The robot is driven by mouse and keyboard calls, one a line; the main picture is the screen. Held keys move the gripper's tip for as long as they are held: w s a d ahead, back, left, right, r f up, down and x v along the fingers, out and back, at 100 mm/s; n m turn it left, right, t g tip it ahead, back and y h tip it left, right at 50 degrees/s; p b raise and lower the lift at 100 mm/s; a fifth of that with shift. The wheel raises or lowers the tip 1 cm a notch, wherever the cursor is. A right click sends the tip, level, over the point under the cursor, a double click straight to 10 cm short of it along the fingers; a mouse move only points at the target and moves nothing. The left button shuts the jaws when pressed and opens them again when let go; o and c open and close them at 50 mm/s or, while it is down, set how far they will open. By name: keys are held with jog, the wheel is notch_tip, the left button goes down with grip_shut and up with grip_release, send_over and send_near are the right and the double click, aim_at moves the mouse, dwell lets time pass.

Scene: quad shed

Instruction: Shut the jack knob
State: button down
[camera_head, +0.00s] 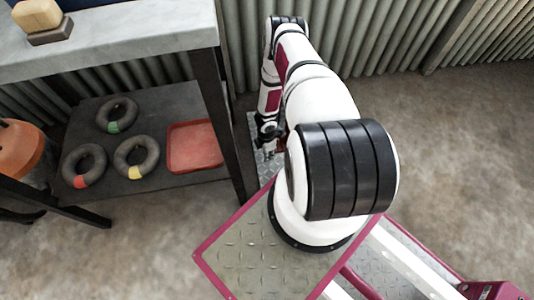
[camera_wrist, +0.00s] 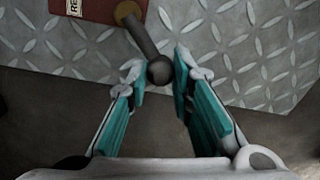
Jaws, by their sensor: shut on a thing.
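The jack knob (camera_wrist: 159,72) is a dark round ball on the end of a dark bar in the wrist view. The bar rises to a brass-coloured collar (camera_wrist: 127,12) at the edge of a dark red jack body (camera_wrist: 98,9), which is cut off by the top of the picture. My gripper (camera_wrist: 158,70) has teal-padded fingers, one on each side of the ball, shut on it. In the head view my gripper (camera_head: 268,135) is small beside the table leg, and the knob cannot be made out there.
Grey tread plate (camera_wrist: 235,45) lies under the jack. In the head view a workbench (camera_head: 120,35) stands left of my arm. Its lower shelf holds several dark rings (camera_head: 136,157) and a red tray (camera_head: 195,147). Corrugated wall is behind; the floor at right is clear.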

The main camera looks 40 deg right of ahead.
jog(key=shift+s, duration=0.1)
jog(key=shift+s+r+n+p, duration=0.1)
jog(key=shift+s+n+p, duration=0.35)
jog(key=shift+n+p, duration=0.65)
jog(key=n+p, duration=0.1)
jog(key=s+n+p, duration=0.1)
jog(key=shift+s+d+p, duration=0.1)
jog(key=shift+d+p, duration=0.15)
jog(key=shift+p, duration=0.15)
jog(key=n+p, duration=0.1)
jog(key=s+n+p, duration=0.1)
jog(key=n, duration=0.1)
jog(key=shift+d+n, duration=0.3)
jog(key=shift+d, duration=0.1)
jog(key=shift+s+d+n+p, duration=0.4)
jog(key=shift+n+p, duration=0.55)
jog(key=shift+n, duration=0.15)
jog(key=shift+s, duration=0.1)
jog(key=c, duration=1.4)
grip_release()
jog(key=shift+d, duration=0.1)
